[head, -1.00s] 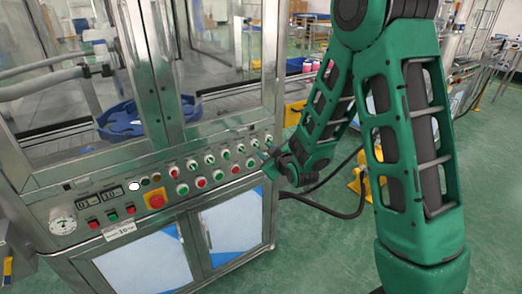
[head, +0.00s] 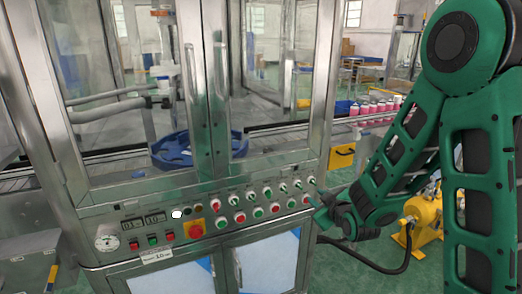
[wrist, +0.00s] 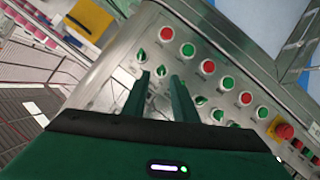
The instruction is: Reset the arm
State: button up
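My gripper (head: 322,212) is at the right end of the control panel (head: 130,213) in the head view, close to the last switches. In the wrist view its two green fingers (wrist: 160,76) stand apart, with a gap between the tips. I see nothing held between them. Green selector switches (wrist: 142,56) lie just beyond the fingertips; I cannot tell whether the fingers touch one. My green arm comes down from the upper right, folded at the elbow.
The crimping machine has glass doors with a blue round part (head: 172,152) inside. Pink-and-white cans (head: 375,107) stand on a conveyor at the right. A yellow motor (head: 420,222) and black hose are on the floor behind my arm. A yellow box (wrist: 90,22) also shows.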

jog(key=s+d+r+m+g+h, duration=0.25)
jog(key=s+d+m+g, duration=0.45)
jog(key=s+d, duration=0.85)
jog(key=s+r+m+g, duration=0.2)
jog(key=s+m+g, duration=0.1)
jog(key=s, duration=0.9)
jog(key=s+r+m+g+y, duration=0.1)
jog(key=s+m+g, duration=0.2)
jog(key=s, duration=0.8)
jog(key=shift+s+r+m+g, duration=0.3)
jog(key=shift+s+r+m, duration=0.1)
jog(key=shift+d+y, duration=0.1)
jog(key=shift+y, duration=0.15)
